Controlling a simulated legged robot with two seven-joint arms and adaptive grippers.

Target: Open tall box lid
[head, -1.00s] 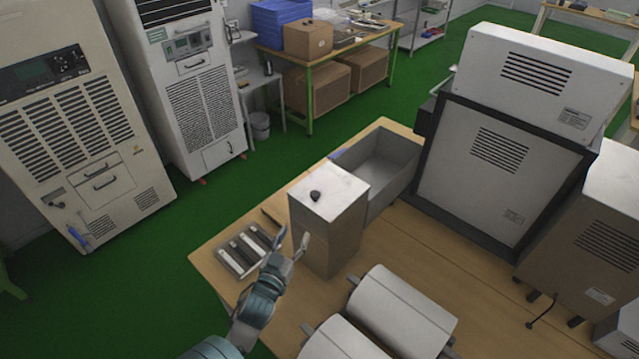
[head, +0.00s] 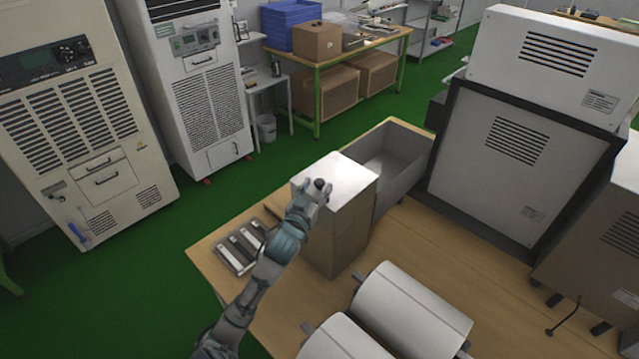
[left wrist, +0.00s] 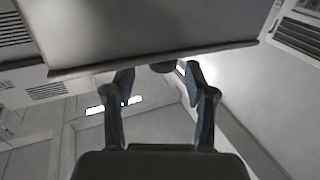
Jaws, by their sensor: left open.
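The tall box (head: 338,235) stands upright on the wooden table, with its pale lid (head: 348,180) flat on top. A small dark knob (head: 320,184) stands on the lid. My left gripper (head: 318,193) is at the lid's near left part, its fingertips around or right beside the knob. In the left wrist view the two fingers (left wrist: 157,76) are apart, and the dark knob (left wrist: 163,67) shows between their tips. I cannot tell if either finger touches it. My right gripper is not in view.
A grey open bin (head: 385,165) stands behind the box. A tray with several bars (head: 240,248) lies left of it. White rollers (head: 412,310) lie in front. A large white cabinet (head: 500,160) stands at right. The table between box and cabinet is clear.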

